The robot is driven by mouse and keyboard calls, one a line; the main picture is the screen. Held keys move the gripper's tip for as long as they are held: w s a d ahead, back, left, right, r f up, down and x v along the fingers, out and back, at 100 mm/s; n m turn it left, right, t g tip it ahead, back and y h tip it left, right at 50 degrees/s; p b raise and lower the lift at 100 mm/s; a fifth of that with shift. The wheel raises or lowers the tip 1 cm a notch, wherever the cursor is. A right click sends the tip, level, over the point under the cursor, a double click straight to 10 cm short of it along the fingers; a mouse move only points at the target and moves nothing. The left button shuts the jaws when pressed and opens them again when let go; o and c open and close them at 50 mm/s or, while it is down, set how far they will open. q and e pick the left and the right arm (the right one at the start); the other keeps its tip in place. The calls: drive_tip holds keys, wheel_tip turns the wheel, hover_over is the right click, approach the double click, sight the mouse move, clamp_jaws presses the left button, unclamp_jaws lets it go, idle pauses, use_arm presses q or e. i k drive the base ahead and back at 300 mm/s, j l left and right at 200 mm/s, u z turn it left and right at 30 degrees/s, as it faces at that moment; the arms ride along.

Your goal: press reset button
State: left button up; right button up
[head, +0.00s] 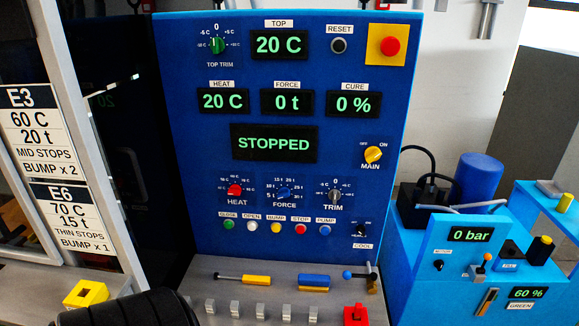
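The reset button (339,46) is a small round black button under a white RESET label (339,29). It sits near the top right of the blue control panel (215,130), between the TOP display (279,44) and a red emergency button (390,46) on a yellow plate. Nothing covers it. The main display (274,143) reads STOPPED. A dark rounded part, likely of my arm, shows at the bottom left edge. No gripper fingers show in the head view, and nothing of mine is near the button.
The yellow MAIN knob (373,155), the red HEAT knob (235,190) and a row of small coloured buttons sit lower on the panel. A grey ledge below holds levers and a red block (355,315). A blue pump unit (463,250) stands at right. The space before the panel is clear.

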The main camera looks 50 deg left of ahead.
sight(338, 45)
drive_tip(key=u, duration=1.6)
